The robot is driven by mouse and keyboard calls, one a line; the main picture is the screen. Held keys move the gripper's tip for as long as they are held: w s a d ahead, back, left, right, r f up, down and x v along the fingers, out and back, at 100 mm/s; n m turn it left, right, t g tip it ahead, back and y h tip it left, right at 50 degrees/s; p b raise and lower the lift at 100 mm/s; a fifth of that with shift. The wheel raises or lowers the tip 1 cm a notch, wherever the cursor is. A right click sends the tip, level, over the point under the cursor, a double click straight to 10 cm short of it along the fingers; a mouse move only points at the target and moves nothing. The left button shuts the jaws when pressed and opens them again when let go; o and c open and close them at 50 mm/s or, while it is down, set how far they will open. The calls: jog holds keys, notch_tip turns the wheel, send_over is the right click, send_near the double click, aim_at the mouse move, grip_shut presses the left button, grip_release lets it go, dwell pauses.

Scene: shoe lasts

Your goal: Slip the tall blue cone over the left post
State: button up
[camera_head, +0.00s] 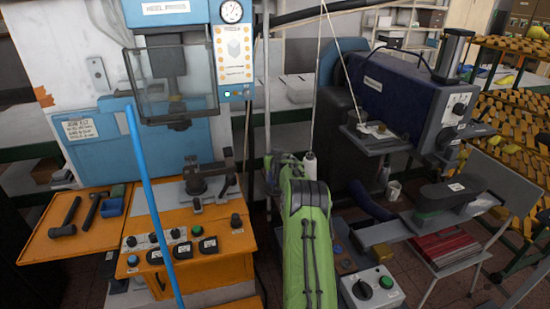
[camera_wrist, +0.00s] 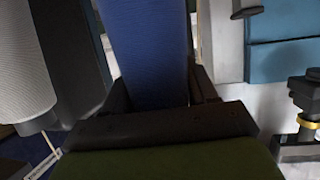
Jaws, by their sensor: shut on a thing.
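The tall blue cone (camera_wrist: 150,50) fills the upper middle of the wrist view, running up out of the frame. My gripper (camera_wrist: 158,88) is shut on it, with a dark finger on each side. The cone's ends and opening are hidden. In the head view my green arm covers the gripper, and I cannot make out the blue cone there. A white ribbed cone (camera_wrist: 22,75) is at the left of the wrist view, with a thin pale rod below it. A small white cone (camera_head: 310,167) shows just behind my arm in the head view. I cannot clearly identify the left post.
An orange bench with a blue heel press (camera_head: 170,100) stands on the left. A thin blue pole (camera_head: 150,200) crosses in front of it. A dark blue machine (camera_head: 405,95) stands on the right, with a control box (camera_head: 372,290) below. A yellow-ringed dark fitting (camera_wrist: 308,122) is at the wrist view's right.

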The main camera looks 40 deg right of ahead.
jog(key=shift+f, duration=0.25)
jog(key=shift+f+b, duration=0.9)
jog(key=shift+b, duration=0.3)
jog(key=o, duration=1.3)
jog(key=b+v, duration=0.2)
jog(key=v, duration=1.3)
jog(key=shift+s+a+r, duration=0.15)
jog(key=shift+s+a, duration=0.1)
jog(key=shift+a, duration=0.05)
